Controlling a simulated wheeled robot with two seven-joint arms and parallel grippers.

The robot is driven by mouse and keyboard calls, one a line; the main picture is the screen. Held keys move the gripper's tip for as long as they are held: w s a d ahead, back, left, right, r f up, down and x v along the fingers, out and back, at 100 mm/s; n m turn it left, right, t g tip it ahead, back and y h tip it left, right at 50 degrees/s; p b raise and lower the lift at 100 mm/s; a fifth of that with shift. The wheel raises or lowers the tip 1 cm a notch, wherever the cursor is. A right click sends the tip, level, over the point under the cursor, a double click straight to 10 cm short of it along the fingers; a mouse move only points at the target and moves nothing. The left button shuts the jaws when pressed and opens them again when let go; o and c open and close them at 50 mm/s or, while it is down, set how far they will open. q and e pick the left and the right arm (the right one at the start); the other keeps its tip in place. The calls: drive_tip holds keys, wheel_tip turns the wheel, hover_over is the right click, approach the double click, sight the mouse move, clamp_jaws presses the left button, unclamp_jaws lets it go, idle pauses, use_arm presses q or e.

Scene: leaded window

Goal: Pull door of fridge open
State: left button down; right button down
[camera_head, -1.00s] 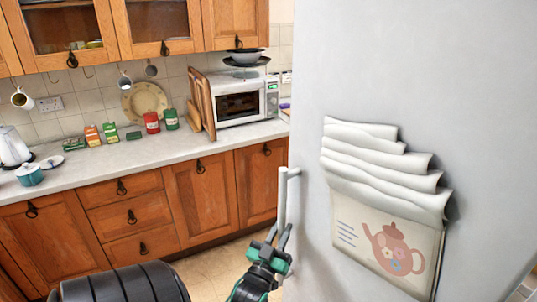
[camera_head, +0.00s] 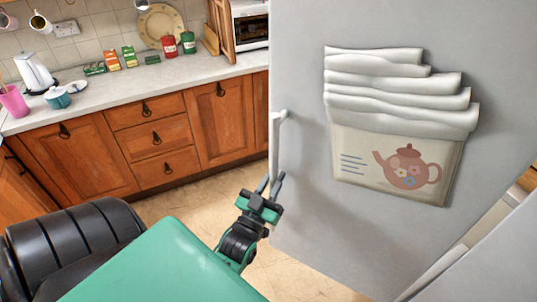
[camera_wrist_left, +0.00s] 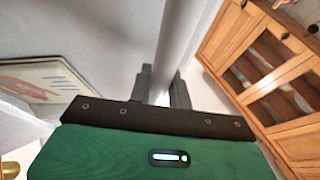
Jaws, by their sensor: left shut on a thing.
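The fridge door (camera_head: 310,170) is a tall pale grey panel on the right of the head view. Its upright bar handle (camera_head: 276,140) is on its left edge. My left gripper (camera_head: 274,187) is shut on the lower part of the handle. In the left wrist view the handle (camera_wrist_left: 178,45) runs up from between the two dark fingers (camera_wrist_left: 163,88). A pouch with a teapot picture and folded white cloths (camera_head: 400,130) hangs on the door. My right gripper is not in view.
Wooden cabinets (camera_head: 150,140) with a pale worktop (camera_head: 100,105) stand behind and left of the door. A kettle, mugs, tins and a microwave (camera_head: 250,25) are there. Tiled floor (camera_head: 185,203) is clear between cabinets and door. A pale panel (camera_head: 490,255) is at lower right.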

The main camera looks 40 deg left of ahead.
use_arm(q)
drive_tip(key=shift+s+d, duration=0.2)
drive_tip(key=shift+s, duration=0.3)
drive_tip(key=shift+s+d, duration=0.15)
drive_tip(key=shift+s, duration=0.35)
drive_tip(key=c, duration=1.3)
unclamp_jaws()
drive_tip(key=b+v, duration=0.6)
drive_tip(key=v, duration=0.8)
